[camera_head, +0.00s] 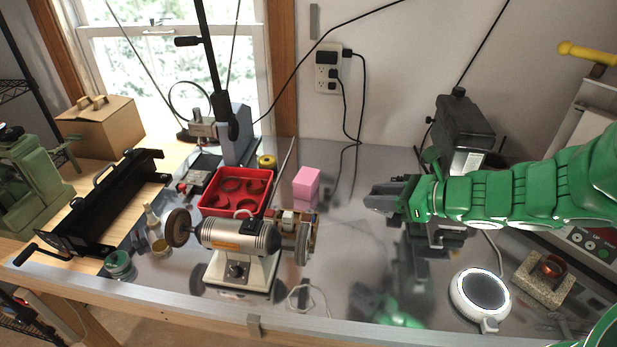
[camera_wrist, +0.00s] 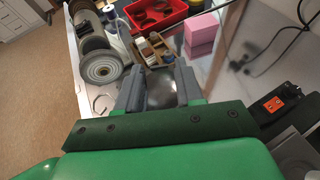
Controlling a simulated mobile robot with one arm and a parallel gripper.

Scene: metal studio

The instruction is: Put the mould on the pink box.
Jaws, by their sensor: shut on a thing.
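The pink box (camera_head: 308,183) stands on the metal table behind the bench grinder. It also shows in the wrist view (camera_wrist: 201,34), beyond my fingertips and a little to the right. Its top is bare. My gripper (camera_head: 378,200) is to the right of the box, above the table and apart from it. In the wrist view its grey fingers (camera_wrist: 161,82) are shut on a shiny grey thing, the mould (camera_wrist: 163,98). The fingers hide much of the mould, and its full shape is unclear. In the head view it barely stands out from the dark fingers.
A red tray (camera_head: 203,209) with ring-shaped pieces lies left of the box. The bench grinder (camera_head: 238,238) stands in front, with a small wooden holder (camera_wrist: 150,64) beside it. A dark machine (camera_head: 465,125) stands behind my arm. The table between box and gripper looks clear.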

